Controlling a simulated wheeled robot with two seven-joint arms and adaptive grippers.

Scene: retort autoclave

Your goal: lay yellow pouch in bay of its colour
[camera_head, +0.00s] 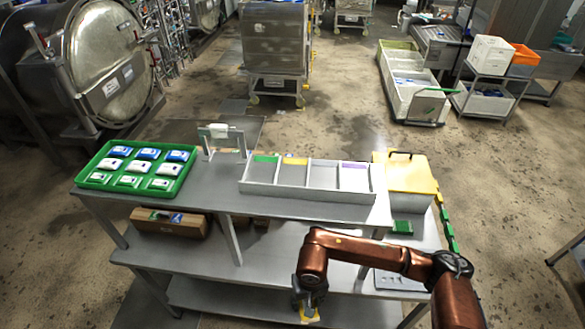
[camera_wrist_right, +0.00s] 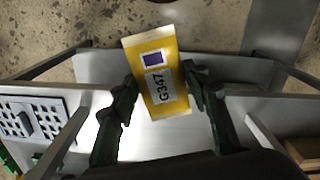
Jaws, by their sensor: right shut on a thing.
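My right gripper (camera_head: 309,301) is low in front of the bench in the head view. It is shut on the yellow pouch (camera_wrist_right: 158,95), which shows between the two dark fingers in the right wrist view, slightly tilted. The pouch has a purple square and a printed label. Only a small yellow part of it (camera_head: 310,317) shows in the head view. The grey divided tray (camera_head: 306,193) lies on the bench top, with bays marked by green, yellow and purple strips. Its yellow-marked bay (camera_head: 292,173) is second from the left and looks empty. My left gripper is out of view.
A green tray (camera_head: 98,177) with several pouches stands at the bench's left. A yellow-lidded box (camera_head: 408,176) stands right of the divided tray. A small metal stand (camera_head: 222,137) is behind. Lower shelves (camera_head: 190,258) hold a brown box (camera_head: 168,224).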

